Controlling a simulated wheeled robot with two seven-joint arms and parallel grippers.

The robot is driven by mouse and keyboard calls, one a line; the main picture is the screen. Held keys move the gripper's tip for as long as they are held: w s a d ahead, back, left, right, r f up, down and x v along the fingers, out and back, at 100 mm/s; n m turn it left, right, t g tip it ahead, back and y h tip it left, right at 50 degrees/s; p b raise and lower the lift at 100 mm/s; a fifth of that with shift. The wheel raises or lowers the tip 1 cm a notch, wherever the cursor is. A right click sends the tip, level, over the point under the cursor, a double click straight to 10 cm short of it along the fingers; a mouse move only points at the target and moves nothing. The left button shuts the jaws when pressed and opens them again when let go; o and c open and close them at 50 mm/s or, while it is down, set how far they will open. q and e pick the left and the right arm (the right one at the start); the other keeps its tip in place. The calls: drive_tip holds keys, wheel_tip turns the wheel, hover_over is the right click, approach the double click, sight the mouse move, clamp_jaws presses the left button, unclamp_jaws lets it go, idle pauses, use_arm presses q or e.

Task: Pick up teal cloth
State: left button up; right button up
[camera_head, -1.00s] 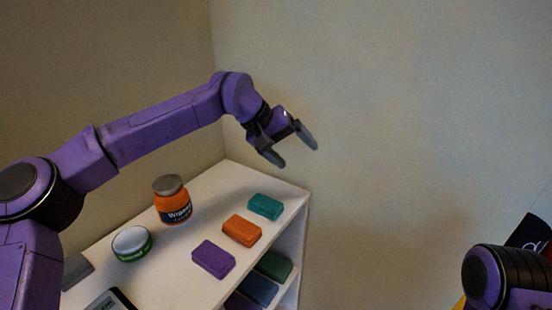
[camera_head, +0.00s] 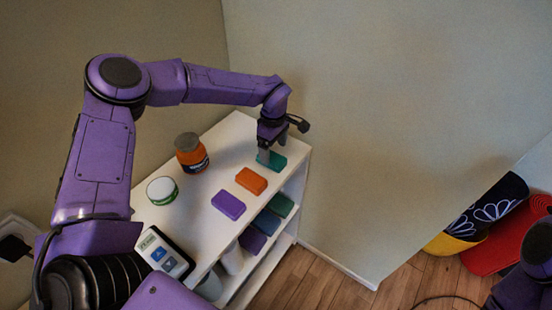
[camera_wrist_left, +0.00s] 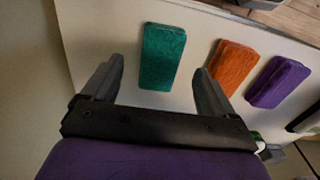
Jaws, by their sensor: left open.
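The teal cloth (camera_head: 272,162) is a small folded block on the white shelf top, near its far right corner. My left gripper (camera_head: 273,150) points down over it and partly hides it in the head view. In the left wrist view the teal cloth (camera_wrist_left: 162,57) lies ahead of and between the two open fingertips of the left gripper (camera_wrist_left: 162,80), with nothing between the fingers. I cannot tell from the pictures whether a finger touches the cloth. My right arm (camera_head: 525,280) shows at the lower right edge; its gripper is outside the picture.
An orange cloth (camera_head: 251,180) and a purple cloth (camera_head: 228,204) lie beside the teal one. An orange jar (camera_head: 192,155), a white-lidded tub (camera_head: 162,190) and a grey device (camera_head: 163,252) share the shelf top. More folded cloths (camera_head: 267,222) lie on the shelf below. A wall stands behind.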

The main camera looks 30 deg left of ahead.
sight(273, 157)
use_arm(q)
wheel_tip(273, 157, down, 4)
drive_tip(key=shift+s+a+r+p, duration=0.1)
drive_tip(key=shift+a+p, duration=0.05)
drive_tip(key=shift+p, duration=0.5)
drive_tip(key=shift+f, duration=0.2)
drive_tip(key=shift+r, duration=0.1)
drive_tip(key=c, duration=1.1)
use_arm(e)
drive_tip(key=shift+r, duration=0.95)
use_arm(q)
drive_tip(key=shift+r, duration=0.1)
drive_tip(key=shift+c, duration=0.2)
drive_tip(key=shift+r, duration=0.3)
drive_tip(key=r, duration=0.1)
drive_tip(key=r+b, duration=0.1)
drive_tip(key=shift+s+d+r, duration=0.15)
drive_tip(key=shift+d+r, duration=0.05)
drive_tip(key=shift+r, duration=0.15)
drive_tip(key=s+d+r+b, duration=0.5)
drive_tip(key=s+d+r, duration=0.2)
drive_tip(key=s+r, duration=0.2)
drive_tip(key=shift+s+d+r, duration=0.25)
drive_tip(key=shift+s+d, duration=0.1)
drive_tip(key=shift+s, duration=0.7)
use_arm(e)
drive_tip(key=shift+f, duration=2.85)
